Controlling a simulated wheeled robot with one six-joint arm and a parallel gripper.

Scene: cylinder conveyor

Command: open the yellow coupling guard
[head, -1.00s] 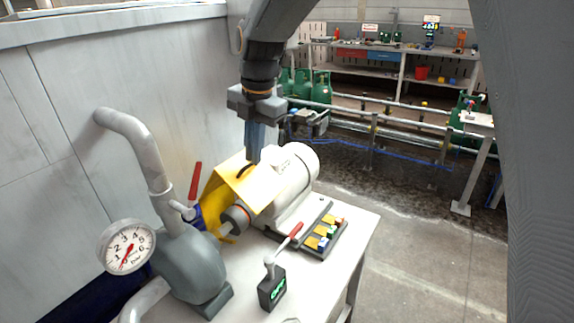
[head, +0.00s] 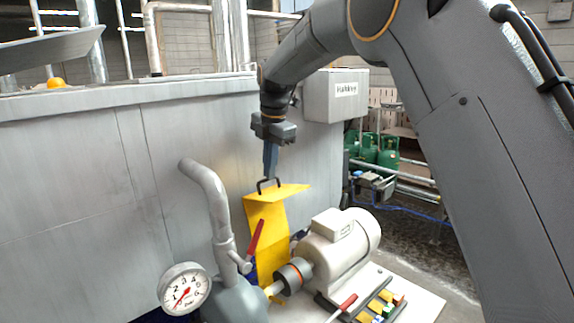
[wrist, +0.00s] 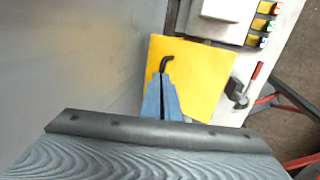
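The yellow coupling guard (head: 268,222) is swung up and back, standing steeply beside the motor's left end in the head view. Its bent flap, with the black handle (head: 259,186), is at the top. The grey and orange coupling (head: 294,275) shows uncovered in front of it. My gripper (head: 270,175) is at the handle from above, its blue-grey fingers close together around the bar. In the wrist view, the handle (wrist: 167,61) comes out from between the fingertips (wrist: 162,80), over the yellow sheet (wrist: 205,75). The grip itself is partly hidden by the fingers.
The cream motor (head: 342,245) stands right of the guard. A red lever (head: 256,238) and grey pipe (head: 212,190) stand close in front and left, with a pressure gauge (head: 184,289). A grey wall (head: 90,190) is behind. Coloured switches (head: 385,305) lie in front of the motor.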

